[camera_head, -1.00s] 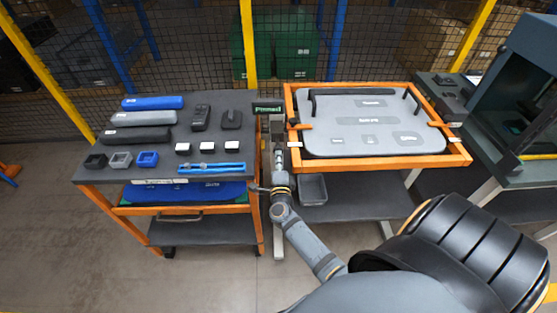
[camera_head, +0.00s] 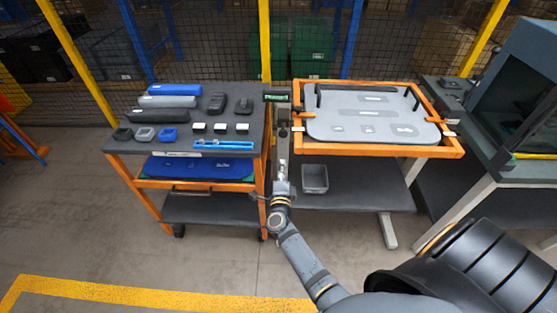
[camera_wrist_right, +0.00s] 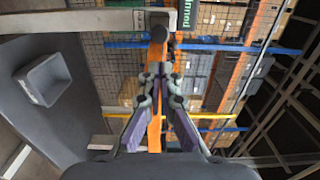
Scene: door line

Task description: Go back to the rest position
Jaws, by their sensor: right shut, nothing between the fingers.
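My right gripper (camera_head: 283,148) is at the middle of the head view, pointing away from me, in front of the narrow gap between the two orange-framed stations. In the right wrist view its two fingers (camera_wrist_right: 160,82) come together at their tips, with nothing between them. A grey post with a small green-lettered sign (camera_head: 277,97) stands behind it. I cannot tell whether the gripper touches the post. My left gripper is not in view.
The left cart (camera_head: 258,135) carries blue, grey and black parts. The right orange frame (camera_head: 380,151) holds a grey panel (camera_head: 375,122) with handles. A grey bin (camera_head: 315,178) sits on the shelf below, also in the wrist view (camera_wrist_right: 43,78). A yellow floor line (camera_head: 150,297) crosses open floor.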

